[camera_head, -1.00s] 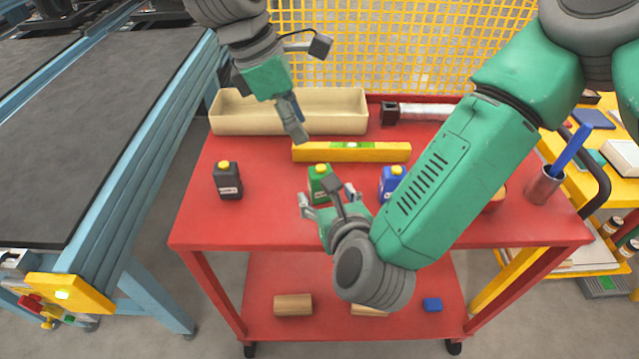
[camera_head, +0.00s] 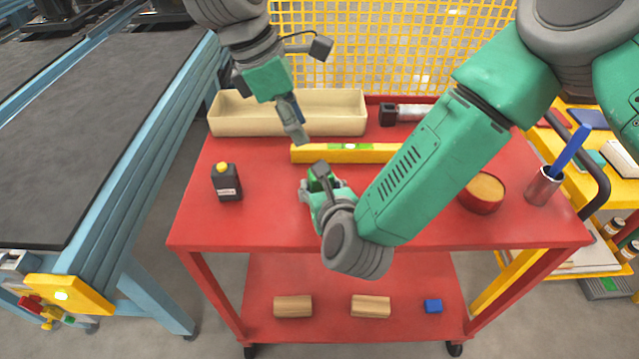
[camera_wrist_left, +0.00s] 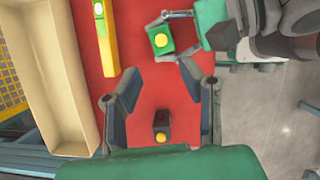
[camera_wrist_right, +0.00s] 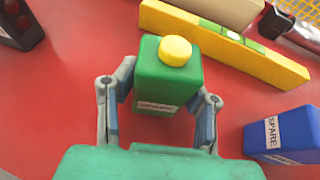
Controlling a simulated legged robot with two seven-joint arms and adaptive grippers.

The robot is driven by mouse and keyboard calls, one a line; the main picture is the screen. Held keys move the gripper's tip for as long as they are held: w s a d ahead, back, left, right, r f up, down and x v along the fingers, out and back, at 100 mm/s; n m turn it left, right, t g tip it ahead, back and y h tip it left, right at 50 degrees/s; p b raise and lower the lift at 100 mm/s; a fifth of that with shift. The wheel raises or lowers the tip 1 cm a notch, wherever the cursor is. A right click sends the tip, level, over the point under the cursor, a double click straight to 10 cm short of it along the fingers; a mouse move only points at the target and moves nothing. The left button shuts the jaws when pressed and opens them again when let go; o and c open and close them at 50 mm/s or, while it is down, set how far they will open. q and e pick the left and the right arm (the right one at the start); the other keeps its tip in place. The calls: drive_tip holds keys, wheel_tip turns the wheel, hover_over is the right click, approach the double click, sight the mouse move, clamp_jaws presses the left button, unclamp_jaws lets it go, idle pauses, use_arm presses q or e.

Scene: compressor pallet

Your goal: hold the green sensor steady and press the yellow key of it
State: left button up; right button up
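The green sensor (camera_wrist_right: 168,82) stands upright on the red cart top, with its round yellow key (camera_wrist_right: 175,50) on top. My right gripper (camera_wrist_right: 160,105) has one finger on each side of the sensor; small gaps seem to remain, though contact is hard to judge. My left gripper (camera_head: 301,138) is open and empty above the cart, by the yellow level, behind and left of the sensor.
A black sensor with a yellow key (camera_head: 227,182) stands left on the cart (camera_head: 265,215). Behind lie a yellow level (camera_head: 385,153) and a beige bin (camera_head: 340,122). A round tin (camera_head: 483,192) stands at right.

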use_arm(q)
drive_tip(key=shift+a, duration=0.15)
clamp_jaws()
drive_tip(key=shift+a, duration=0.1)
idle(1.0)
